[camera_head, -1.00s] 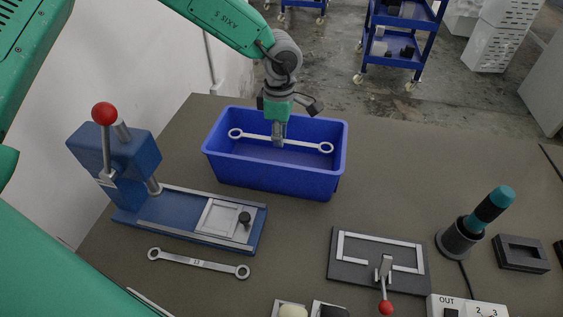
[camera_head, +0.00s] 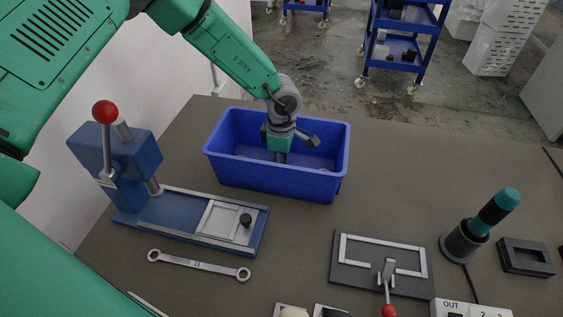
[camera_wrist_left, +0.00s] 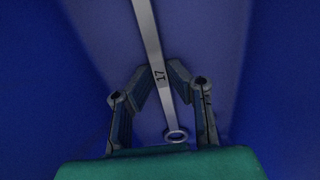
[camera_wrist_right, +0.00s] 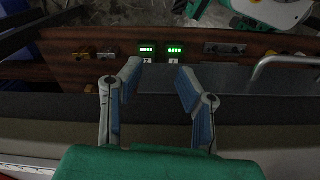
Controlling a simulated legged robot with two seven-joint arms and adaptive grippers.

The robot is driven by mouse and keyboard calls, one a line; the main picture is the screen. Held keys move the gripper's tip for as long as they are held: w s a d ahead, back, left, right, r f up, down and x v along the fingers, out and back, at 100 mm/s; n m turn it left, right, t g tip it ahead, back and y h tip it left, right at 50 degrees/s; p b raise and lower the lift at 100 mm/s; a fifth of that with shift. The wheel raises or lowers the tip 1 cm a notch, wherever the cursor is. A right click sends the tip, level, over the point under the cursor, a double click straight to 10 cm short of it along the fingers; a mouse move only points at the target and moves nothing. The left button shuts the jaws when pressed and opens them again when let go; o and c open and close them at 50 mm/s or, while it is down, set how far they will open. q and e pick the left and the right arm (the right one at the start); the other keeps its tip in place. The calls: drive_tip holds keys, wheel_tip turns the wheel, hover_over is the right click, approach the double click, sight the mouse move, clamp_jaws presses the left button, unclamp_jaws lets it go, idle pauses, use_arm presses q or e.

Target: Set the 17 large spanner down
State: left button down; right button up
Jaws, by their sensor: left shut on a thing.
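The large spanner marked 17 (camera_wrist_left: 153,60) shows in the left wrist view, inside the blue bin, with one ring end towards the wrist. My left gripper (camera_wrist_left: 163,75) is shut on its shank near the number. In the head view my left gripper (camera_head: 282,158) reaches down into the blue bin (camera_head: 265,178), and the spanner is mostly hidden by the bin wall and the gripper. Whether it touches the bin floor I cannot tell. My right gripper (camera_wrist_right: 159,75) is open and empty in the right wrist view.
A spanner marked 13 (camera_head: 198,264) lies on the table (camera_head: 400,160) at the front left. A blue lever press (camera_head: 115,165) stands left of the bin. A clamp fixture (camera_head: 350,277), a teal-topped tool (camera_head: 490,208) and a dark block (camera_head: 526,257) are at the right. The table right of the bin is clear.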

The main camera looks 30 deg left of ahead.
use_arm(q)
drive_tip(key=c, duration=1.5)
unclamp_jaws()
drive_tip(key=shift+f, duration=0.1)
drive_tip(key=shift+c, duration=0.2)
wheel_tip(320, 180, up, 12)
drive_tip(key=p, duration=0.1)
drive_tip(key=shift+a, duration=0.1)
